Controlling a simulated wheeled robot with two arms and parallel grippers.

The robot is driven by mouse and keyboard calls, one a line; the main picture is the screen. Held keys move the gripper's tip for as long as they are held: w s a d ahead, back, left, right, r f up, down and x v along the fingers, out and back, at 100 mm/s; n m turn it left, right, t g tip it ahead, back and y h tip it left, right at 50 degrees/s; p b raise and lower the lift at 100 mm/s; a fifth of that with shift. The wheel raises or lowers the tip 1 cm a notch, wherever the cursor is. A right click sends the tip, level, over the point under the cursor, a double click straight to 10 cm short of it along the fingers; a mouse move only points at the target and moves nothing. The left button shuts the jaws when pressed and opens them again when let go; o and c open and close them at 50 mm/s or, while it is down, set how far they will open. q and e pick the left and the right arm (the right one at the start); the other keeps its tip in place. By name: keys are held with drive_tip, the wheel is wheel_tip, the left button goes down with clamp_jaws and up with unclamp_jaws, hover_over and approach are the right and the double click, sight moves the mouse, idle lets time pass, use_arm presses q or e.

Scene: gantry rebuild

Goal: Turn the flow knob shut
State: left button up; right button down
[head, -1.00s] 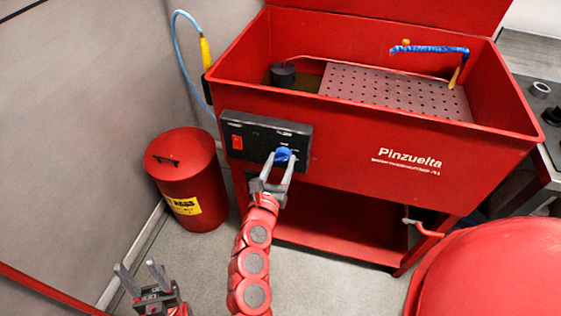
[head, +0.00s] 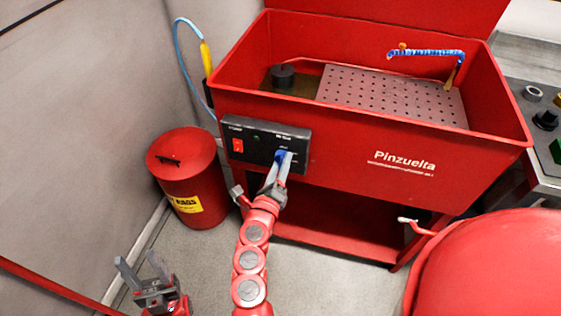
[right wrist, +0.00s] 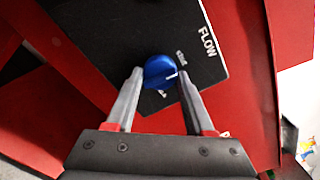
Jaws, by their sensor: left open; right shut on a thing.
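The blue flow knob (head: 280,155) sits at the right end of the black control panel (head: 262,151) on the red parts washer's front. In the head view the fingers partly cover the knob. My left gripper (head: 141,266) is open and empty, low at the left, away from the panel.
A red power switch (head: 238,146) is on the panel's left. The washer basin (head: 450,140) holds a perforated tray (head: 400,98). A red rag can (head: 187,185) stands left of the washer. A dark bench (head: 545,180) is at the right. Floor around my left gripper is clear.

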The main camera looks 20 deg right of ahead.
drive_tip(key=shift+n, duration=0.6)
drive_tip(key=shift+p, duration=0.3)
drive_tip(key=shift+c, duration=1.4)
unclamp_jaws()
drive_tip(key=shift+a, duration=0.1)
drive_tip(key=p+v, duration=0.1)
drive_tip(key=v, duration=1.6)
drive_tip(key=shift+s, duration=0.2)
drive_tip(key=shift+a, duration=0.1)
